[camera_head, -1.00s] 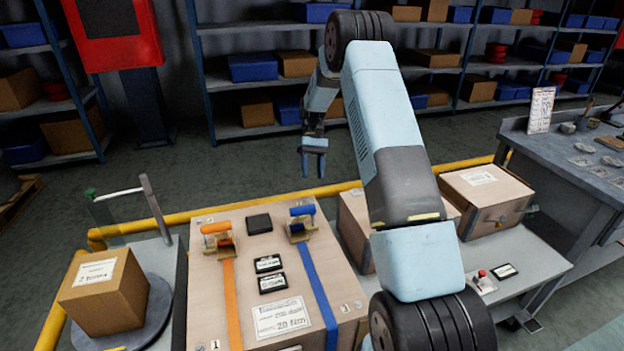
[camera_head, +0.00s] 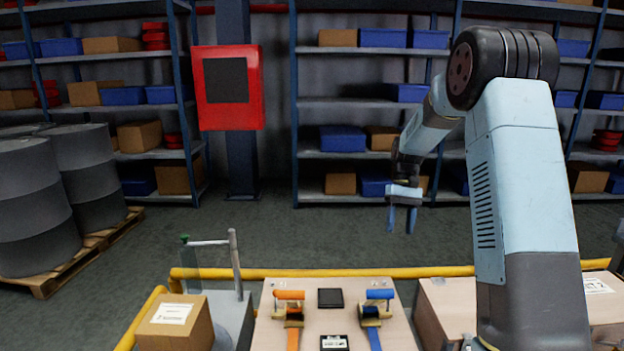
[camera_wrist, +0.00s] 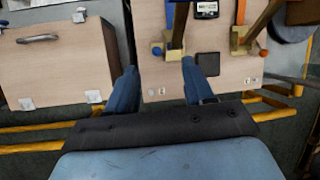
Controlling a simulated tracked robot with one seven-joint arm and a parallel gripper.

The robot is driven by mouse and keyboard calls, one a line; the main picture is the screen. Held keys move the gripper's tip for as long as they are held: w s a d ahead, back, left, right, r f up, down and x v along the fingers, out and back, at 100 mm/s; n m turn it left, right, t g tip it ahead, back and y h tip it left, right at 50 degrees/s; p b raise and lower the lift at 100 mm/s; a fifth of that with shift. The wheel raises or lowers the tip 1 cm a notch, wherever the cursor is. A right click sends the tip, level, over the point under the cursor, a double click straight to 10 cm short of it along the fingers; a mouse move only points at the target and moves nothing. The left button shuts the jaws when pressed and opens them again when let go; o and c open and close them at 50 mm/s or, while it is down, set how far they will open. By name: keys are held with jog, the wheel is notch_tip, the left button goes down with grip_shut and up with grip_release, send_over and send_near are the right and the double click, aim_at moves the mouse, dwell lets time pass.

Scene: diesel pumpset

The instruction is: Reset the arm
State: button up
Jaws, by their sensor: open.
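My gripper (camera_head: 402,219) hangs from my raised, folded arm, with its two blue fingers pointing down and apart. It is in the air, beyond the wooden crate in the head view, with nothing between the fingers. In the wrist view my gripper (camera_wrist: 155,80) also shows open and empty, with the crate's edge and floor behind it. The crate (camera_head: 265,338) has an orange-handled clamp (camera_head: 289,308) and a blue-handled clamp (camera_head: 375,308) on top. A black square pad (camera_head: 330,298) lies between them.
A cardboard box (camera_head: 175,325) stands at the left. A yellow rail (camera_head: 330,272) runs behind the crate. Grey drums (camera_head: 35,215) on a pallet stand at far left. A red cabinet (camera_head: 228,88) and shelves (camera_head: 350,153) line the back. The floor before the shelves is clear.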

jog(key=s+a+r+t+h, duration=0.1)
jog(key=s+r+t, duration=0.3)
jog(key=s+r, duration=0.65)
jog(key=s+a+r+t, duration=0.1)
jog(key=s+r+t, duration=0.2)
jog(key=s+r, duration=0.75)
jog(key=s+f+m+t, duration=0.1)
jog(key=s+f+t, duration=0.2)
jog(key=s, duration=1)
jog(key=shift+s+f, duration=0.3)
jog(key=shift+f, duration=0.3)
